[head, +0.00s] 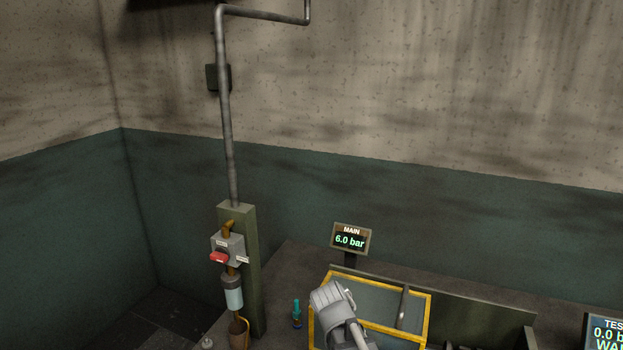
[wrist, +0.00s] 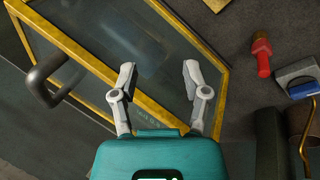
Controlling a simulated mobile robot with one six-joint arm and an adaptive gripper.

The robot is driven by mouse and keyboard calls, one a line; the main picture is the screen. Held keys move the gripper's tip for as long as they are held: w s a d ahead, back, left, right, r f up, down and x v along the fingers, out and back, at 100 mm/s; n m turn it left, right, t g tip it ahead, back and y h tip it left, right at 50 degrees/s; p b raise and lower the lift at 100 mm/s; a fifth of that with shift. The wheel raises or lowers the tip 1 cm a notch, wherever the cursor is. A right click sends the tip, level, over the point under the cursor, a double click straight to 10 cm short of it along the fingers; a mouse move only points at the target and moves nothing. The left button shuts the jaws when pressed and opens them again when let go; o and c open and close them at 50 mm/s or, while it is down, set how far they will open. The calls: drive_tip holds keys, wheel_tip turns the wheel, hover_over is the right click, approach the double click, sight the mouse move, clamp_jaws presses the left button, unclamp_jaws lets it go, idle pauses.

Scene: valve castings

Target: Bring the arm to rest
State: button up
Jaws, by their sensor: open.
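My gripper (wrist: 158,82) is open in the wrist view, with its two light grey fingers spread apart. Nothing is between the fingertips. It hangs over a yellow-edged box with clear panels (wrist: 81,44); I cannot tell its height above it. In the head view my grey arm (head: 338,306) covers part of the same yellow-edged box (head: 428,317), and the fingers are hidden there.
A display (head: 351,239) reading 6.0 bar stands behind the box. Another display (head: 606,334) is at the right edge.

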drive_tip(key=s+d+f+m+g+y, duration=0.1)
drive_tip(key=s+d+m+y, duration=0.2)
drive_tip(key=s+d+y, duration=0.1)
drive_tip(key=shift+s+d+f+g, duration=0.35)
drive_tip(key=shift+s+d, duration=0.35)
drive_tip(key=shift+d, duration=0.45)
